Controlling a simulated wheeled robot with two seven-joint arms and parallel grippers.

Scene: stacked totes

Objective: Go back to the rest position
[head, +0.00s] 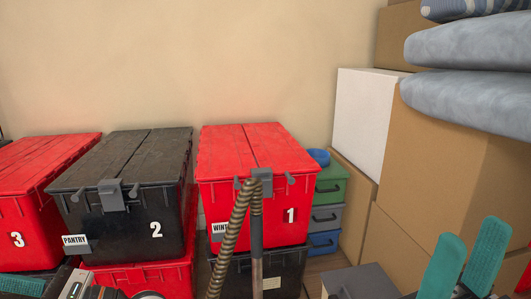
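My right gripper (470,238) is at the lower right, with two teal fingers pointing up, spread apart and with nothing between them. It is in front of the cardboard boxes and touches nothing that I can see. My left gripper (20,286) is at the lower left edge, where only a teal finger part shows. Its other finger is hidden or out of frame. The red tote 1 (258,150), the black tote 2 (125,160) and the red tote 3 (40,165) have closed lids and sit on lower totes.
A braided cord (232,235) and a dark rod (257,240) rise before tote 1. Cardboard boxes (455,150) with grey cushions (470,45) fill the right. Small drawers (331,190) stand beside tote 1. A grey box (365,281) is low, left of my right gripper.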

